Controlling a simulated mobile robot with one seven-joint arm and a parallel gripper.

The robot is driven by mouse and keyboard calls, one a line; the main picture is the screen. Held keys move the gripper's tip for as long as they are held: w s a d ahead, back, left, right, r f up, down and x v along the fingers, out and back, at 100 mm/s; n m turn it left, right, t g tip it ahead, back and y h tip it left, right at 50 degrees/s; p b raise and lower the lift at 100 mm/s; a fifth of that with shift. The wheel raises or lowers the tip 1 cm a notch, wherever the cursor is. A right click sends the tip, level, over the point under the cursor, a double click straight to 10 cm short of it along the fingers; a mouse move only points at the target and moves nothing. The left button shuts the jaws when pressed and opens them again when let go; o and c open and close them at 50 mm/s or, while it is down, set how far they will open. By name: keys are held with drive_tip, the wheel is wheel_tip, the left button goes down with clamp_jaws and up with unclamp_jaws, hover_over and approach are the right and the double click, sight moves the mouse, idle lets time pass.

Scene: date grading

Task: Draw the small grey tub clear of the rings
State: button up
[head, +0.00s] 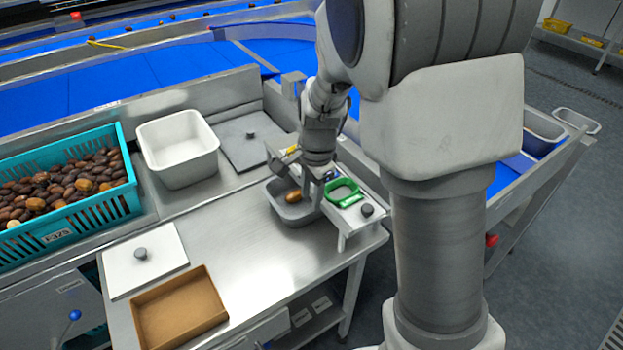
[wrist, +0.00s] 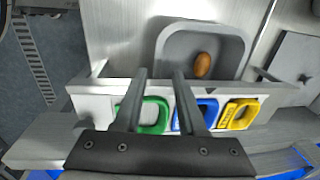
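The small grey tub (head: 300,219) stands on the steel table, close against the ring rack, with one brown date (head: 293,197) in it. In the wrist view the tub (wrist: 228,45) lies beyond the rack, whose edge hides its near side. The green ring (wrist: 152,113), blue ring (wrist: 207,113) and yellow ring (wrist: 241,113) sit in a row on the rack. My gripper (wrist: 160,72) is open and nothing shows between its fingers. Its tips appear near the tub's near left corner; I cannot tell whether they touch. In the head view my wrist hides part of the rack.
A white tub (head: 178,165) and a grey lid (head: 247,142) stand behind. A teal crate of dates (head: 88,222) is at left. A white lid (head: 145,277) and a brown tray (head: 205,318) lie at front left. The table's middle is clear.

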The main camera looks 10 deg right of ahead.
sight(309, 220)
drive_tip(key=f, duration=0.2)
drive_tip(key=f+b, duration=0.1)
drive_tip(key=f, duration=0.2)
drive_tip(key=w+f+b, duration=0.1)
drive_tip(key=f, duration=0.2)
drive_tip(key=shift+a, duration=0.2)
drive_tip(key=shift+r, duration=0.1)
clamp_jaws()
idle(1.0)
